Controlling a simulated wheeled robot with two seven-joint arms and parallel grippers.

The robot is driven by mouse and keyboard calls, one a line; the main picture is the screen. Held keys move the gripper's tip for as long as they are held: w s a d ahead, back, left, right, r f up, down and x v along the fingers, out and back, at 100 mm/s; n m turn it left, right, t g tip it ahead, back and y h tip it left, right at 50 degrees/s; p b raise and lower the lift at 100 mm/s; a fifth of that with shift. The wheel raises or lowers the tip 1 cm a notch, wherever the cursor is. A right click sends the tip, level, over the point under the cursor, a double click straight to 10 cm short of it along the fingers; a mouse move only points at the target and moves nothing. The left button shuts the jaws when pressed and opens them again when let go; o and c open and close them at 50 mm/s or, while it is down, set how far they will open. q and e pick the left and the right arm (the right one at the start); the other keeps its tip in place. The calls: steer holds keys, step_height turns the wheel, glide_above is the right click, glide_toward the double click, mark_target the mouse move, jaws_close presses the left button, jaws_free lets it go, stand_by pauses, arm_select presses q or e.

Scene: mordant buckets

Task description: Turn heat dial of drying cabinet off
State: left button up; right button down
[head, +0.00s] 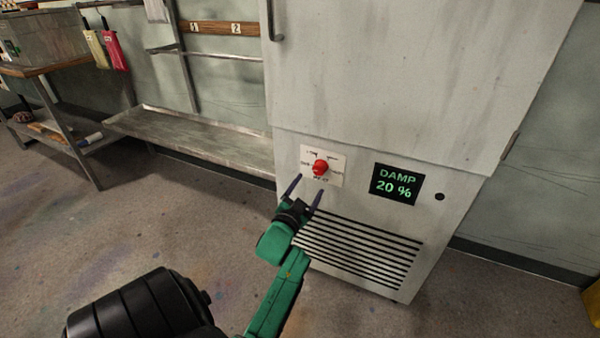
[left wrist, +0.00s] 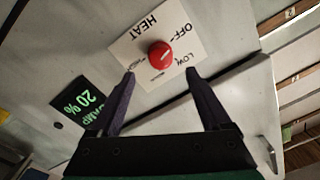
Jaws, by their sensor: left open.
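The drying cabinet (head: 400,75) is a tall pale grey box with a closed door above a lower panel. Its heat dial (head: 320,167) is a red knob on a white label plate (head: 336,155). In the left wrist view the red dial (left wrist: 160,54) shows a pale pointer mark, with HEAT, OFF and LOW printed around it. My left gripper (head: 305,187) is open and empty, just below the dial in the head view. In the wrist view its fingertips (left wrist: 161,72) lie either side of the dial's lower edge, apparently short of it. My right gripper is not in view.
A dark display (head: 396,184) right of the dial reads DAMP 20 %. A vent of dark slats (head: 350,250) lies below. A metal bench (head: 200,138) stands left of the cabinet, and a shelf table (head: 40,68) stands farther left. The floor in front is clear.

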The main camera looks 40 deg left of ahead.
arm_select(q)
steer(key=v, duration=0.7)
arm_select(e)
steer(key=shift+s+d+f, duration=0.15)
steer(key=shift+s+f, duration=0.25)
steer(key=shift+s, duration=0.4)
arm_select(q)
steer(key=shift+d+p, duration=0.1)
steer(key=shift+p, duration=0.25)
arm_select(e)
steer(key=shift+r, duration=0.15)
